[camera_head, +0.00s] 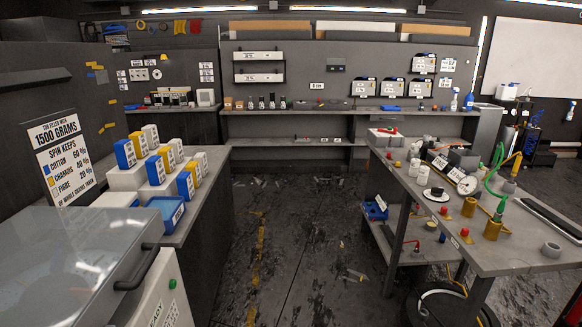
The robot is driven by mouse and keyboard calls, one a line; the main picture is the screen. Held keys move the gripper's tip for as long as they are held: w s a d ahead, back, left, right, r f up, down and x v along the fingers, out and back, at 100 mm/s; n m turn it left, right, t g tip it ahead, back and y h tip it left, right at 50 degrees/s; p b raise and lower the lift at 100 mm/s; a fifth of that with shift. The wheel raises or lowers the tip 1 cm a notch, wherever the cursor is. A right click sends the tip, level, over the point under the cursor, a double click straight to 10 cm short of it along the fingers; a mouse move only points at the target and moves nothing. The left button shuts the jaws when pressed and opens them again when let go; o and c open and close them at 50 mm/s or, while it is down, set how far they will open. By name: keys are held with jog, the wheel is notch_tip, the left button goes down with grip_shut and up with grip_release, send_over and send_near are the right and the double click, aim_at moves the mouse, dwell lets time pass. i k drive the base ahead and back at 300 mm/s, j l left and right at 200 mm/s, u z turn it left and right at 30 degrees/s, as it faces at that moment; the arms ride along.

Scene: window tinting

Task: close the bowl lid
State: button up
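A grey, see-through lid (65,260) with a light rim fills the lower left of the head view, on the near side of the left bench. A black bar handle (138,268) runs along its right edge. A white machine body (160,292) shows below the handle, with a green button (172,283) and partly cut-off lettering. I take this for the bowl lid. The bowl itself is not clearly visible, and I cannot tell whether the lid rests fully on the body or is tilted up. My gripper is not in view.
The left bench holds blue, yellow and white boxes (155,162) and a blue tray (166,210). A sign (62,155) stands behind the lid. A cluttered bench (485,240) is at right. The dark floor (295,240) between is largely open, with scattered scraps.

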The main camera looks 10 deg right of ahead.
aim_at(427, 146)
jog(key=i+z, duration=0.15)
jog(key=i, duration=0.3)
jog(key=i+j+z, duration=0.15)
jog(key=i, duration=0.3)
jog(key=i+j+z, duration=0.15)
jog(key=i, duration=0.3)
jog(key=i+j+z, duration=0.15)
jog(key=i, duration=0.25)
